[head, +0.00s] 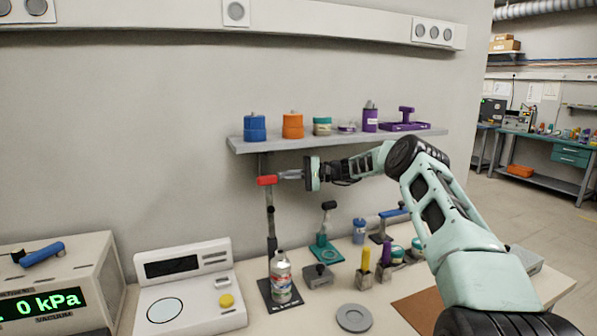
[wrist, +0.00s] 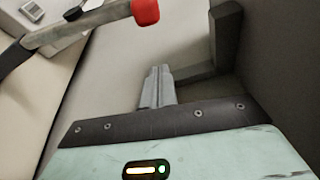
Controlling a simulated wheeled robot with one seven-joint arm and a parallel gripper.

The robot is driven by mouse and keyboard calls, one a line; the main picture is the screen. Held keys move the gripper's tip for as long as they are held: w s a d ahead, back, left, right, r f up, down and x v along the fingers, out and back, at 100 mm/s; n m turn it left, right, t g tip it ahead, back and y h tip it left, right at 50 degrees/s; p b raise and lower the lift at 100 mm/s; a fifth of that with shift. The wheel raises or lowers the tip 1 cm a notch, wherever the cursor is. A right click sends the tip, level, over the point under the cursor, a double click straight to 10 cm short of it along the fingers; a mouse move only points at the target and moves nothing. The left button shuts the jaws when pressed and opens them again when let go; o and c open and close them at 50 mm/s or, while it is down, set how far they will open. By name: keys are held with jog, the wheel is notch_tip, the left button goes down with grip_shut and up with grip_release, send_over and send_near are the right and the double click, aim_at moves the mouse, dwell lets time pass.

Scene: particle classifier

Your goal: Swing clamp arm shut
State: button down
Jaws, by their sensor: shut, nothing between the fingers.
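The clamp arm (head: 270,215) is a grey bar with a red tip (head: 266,180). It stands nearly upright above a dark base plate (head: 265,291) on the bench. In the wrist view the grey bar (wrist: 85,27) runs from the upper left to its red tip (wrist: 145,11). My gripper (head: 281,175) is level with the red tip, just right of it in the head view. Its fingers are shut and empty in the wrist view (wrist: 157,70). There the red tip lies beyond and above the fingertips, with a visible gap in the picture.
A white scale (head: 187,285) is left; several small fixtures stand right on the bench.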

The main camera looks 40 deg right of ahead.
aim_at(275, 175)
jog(key=a+p, duration=0.1)
jog(key=s+a+p, duration=0.1)
jog(key=a+p, duration=0.1)
jog(key=a, duration=0.1)
jog(key=shift+s+a+r, duration=0.1)
jog(key=shift+s+r, duration=0.1)
jog(key=shift+s, duration=0.1)
jog(key=shift+s+f+b, duration=0.1)
jog(key=shift+s+b, duration=0.05)
jog(key=shift+b, duration=0.3)
